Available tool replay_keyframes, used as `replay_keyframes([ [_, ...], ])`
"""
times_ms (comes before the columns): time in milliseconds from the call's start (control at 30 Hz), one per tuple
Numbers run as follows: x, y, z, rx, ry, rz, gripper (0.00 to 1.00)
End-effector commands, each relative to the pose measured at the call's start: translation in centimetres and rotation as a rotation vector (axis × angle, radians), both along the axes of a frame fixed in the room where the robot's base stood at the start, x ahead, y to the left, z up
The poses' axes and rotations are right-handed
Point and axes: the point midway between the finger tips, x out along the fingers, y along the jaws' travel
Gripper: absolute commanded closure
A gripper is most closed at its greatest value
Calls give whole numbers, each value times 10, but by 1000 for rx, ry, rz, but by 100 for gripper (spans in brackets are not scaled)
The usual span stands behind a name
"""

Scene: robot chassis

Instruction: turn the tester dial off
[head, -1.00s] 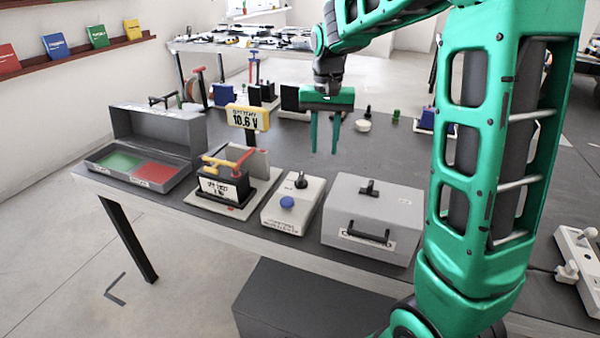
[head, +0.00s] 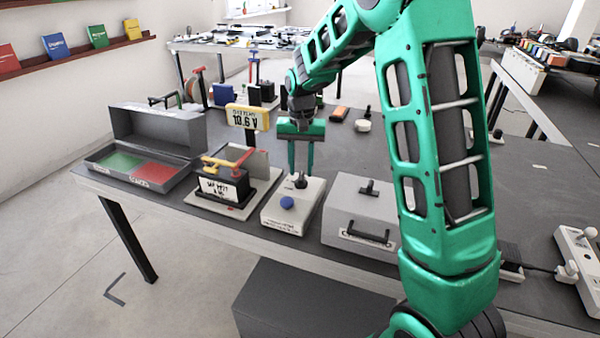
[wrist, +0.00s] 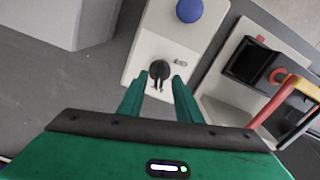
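The tester is a small off-white box (head: 279,222) near the table's front edge, with a blue round button (head: 287,202) and a black dial (head: 300,181) behind it. My gripper (head: 301,170) hangs over the dial, fingers pointing down. In the wrist view, the green fingers (wrist: 159,85) are apart, with the black dial (wrist: 159,70) between or just beyond their tips. The blue button (wrist: 189,10) is farther up. I cannot tell whether the fingers touch the dial.
Left of the tester stands a battery (head: 222,187) with red and yellow clamps and a display reading 10.6 V (head: 247,118). A grey case (head: 345,228) with a handle stands close on the right. An open grey tray (head: 100,177) is at far left.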

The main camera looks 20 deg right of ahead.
Motion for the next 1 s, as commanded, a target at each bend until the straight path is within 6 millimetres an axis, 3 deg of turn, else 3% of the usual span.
replay_keyframes([
  [200,0,0,-18,0,1,0,69],
  [533,0,0,-21,0,-1,0,69],
  [667,0,0,-20,0,-1,0,100],
  [1000,0,0,-20,0,-1,21,100],
])
